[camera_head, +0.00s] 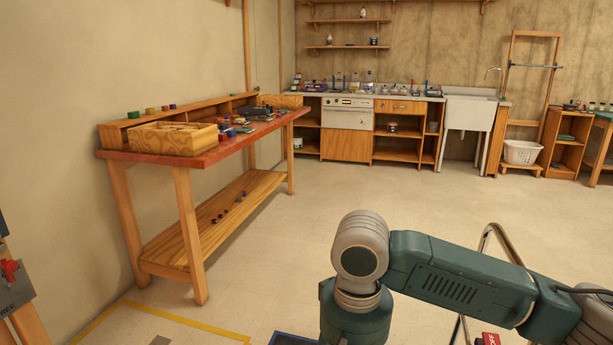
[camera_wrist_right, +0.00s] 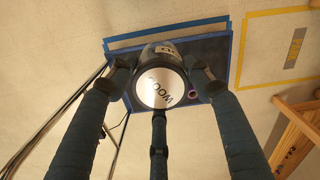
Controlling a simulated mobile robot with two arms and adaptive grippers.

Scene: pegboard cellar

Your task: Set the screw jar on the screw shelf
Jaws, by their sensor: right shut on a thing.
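My right gripper (camera_wrist_right: 160,88) is shut on a jar (camera_wrist_right: 160,88) with a pale round end and dark lettering that seems to read "WOO". Its wrapped fingers close around the jar from the sides and below. The jar is seen end-on, so its contents are hidden. In the head view my right arm comes in from the right, and its gripper and the jar are out of that picture. My left gripper is in neither view. No shelf is clearly marked as the screw shelf. Two wall shelves (camera_head: 346,47) hang on the back wall.
A blue-edged dark mat (camera_wrist_right: 212,50) lies behind the jar in the wrist view. A red-topped workbench (camera_head: 225,151) with wooden boxes (camera_head: 173,139) and a low shelf (camera_head: 215,222) stands left. A counter (camera_head: 370,96) and white sink (camera_head: 468,110) line the back. The middle floor is clear.

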